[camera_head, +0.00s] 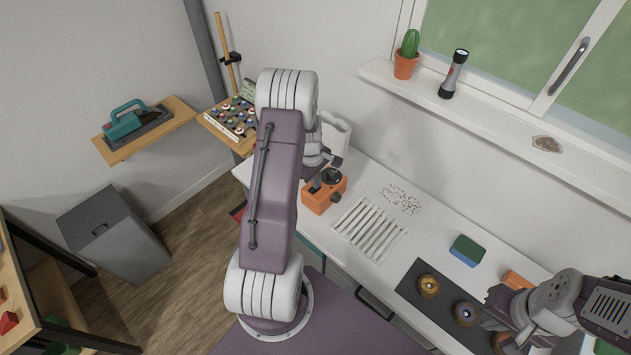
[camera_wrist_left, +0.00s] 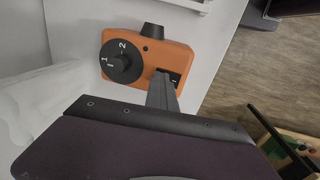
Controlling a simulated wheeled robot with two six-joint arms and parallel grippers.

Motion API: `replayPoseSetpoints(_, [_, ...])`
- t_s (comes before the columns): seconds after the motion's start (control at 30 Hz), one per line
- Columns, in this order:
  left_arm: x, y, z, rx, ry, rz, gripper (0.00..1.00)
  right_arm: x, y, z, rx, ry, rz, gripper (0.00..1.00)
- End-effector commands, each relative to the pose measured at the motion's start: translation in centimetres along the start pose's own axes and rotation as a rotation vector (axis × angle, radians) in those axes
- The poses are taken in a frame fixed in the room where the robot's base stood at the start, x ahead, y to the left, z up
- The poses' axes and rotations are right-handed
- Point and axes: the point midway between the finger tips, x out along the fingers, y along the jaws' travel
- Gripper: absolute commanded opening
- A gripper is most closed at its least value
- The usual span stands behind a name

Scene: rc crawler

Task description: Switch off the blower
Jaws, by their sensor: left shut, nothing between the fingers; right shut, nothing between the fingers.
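The orange blower (camera_head: 322,193) stands on the white counter by the wall. In the left wrist view its orange top (camera_wrist_left: 148,55) carries a round black dial (camera_wrist_left: 121,64) with the marks 1 and 2. A small black switch (camera_wrist_left: 174,77) sits at the other end of that face. My left gripper (camera_wrist_left: 161,80) is shut and empty, its tip at or just above the switch and partly covering it. I cannot tell whether it touches, nor the switch position. My left gripper also shows in the head view (camera_head: 318,178). My right gripper (camera_head: 503,318) is shut over the dark mat.
Slotted white grating (camera_head: 370,229) and scattered small bits (camera_head: 401,199) lie right of the blower. A green-and-blue sponge (camera_head: 467,250) and wheel-like rings (camera_head: 428,286) are further right. A white container (camera_head: 337,134) stands behind the blower. A button panel (camera_head: 229,118) is at left.

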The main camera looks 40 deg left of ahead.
Motion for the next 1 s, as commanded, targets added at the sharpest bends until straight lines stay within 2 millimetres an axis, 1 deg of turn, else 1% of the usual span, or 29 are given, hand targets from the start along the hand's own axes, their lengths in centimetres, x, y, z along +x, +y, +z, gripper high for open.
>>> replayPoseSetpoints(0.03, [0.2, -0.3, 0.2, 0.0, -0.005, -0.007, 0.0, 0.1, 0.0, 0.0, 0.0, 0.0, 0.0, 0.0])
replayPoseSetpoints(0.17, [0.2, -0.6, 0.2, -0.001, -0.006, -0.008, 0.0, 0.0, 0.0, 0.0, 0.0, 0.0, 0.0, 0.0])
replayPoseSetpoints(0.4, [-0.1, -1.9, 0.3, -0.001, -0.009, -0.013, 0.0, -0.1, 0.0, 0.0, 0.0, 0.0, 0.0, 0.0])
replayPoseSetpoints(0.73, [-0.4, -1.8, 0.2, 0.0, -0.005, -0.007, 0.0, -0.3, 0.0, 0.0, 0.0, 0.0, 0.0, 0.0])
replayPoseSetpoints(0.77, [-0.7, -1.7, 0.1, 0.001, -0.005, -0.006, 0.0, -0.5, 0.0, -0.1, 0.0, 0.0, 0.0, 0.0])
replayPoseSetpoints(0.87, [-2.3, -1.5, 0.0, 0.002, -0.005, -0.006, 0.0, -2.0, 0.0, -0.2, 0.0, 0.0, 0.0, 0.0])
replayPoseSetpoints(1.0, [-5.7, -1.1, -0.2, 0.005, -0.007, -0.006, 0.0, -5.0, -0.1, -0.5, 0.0, 0.001, 0.0, 0.0])
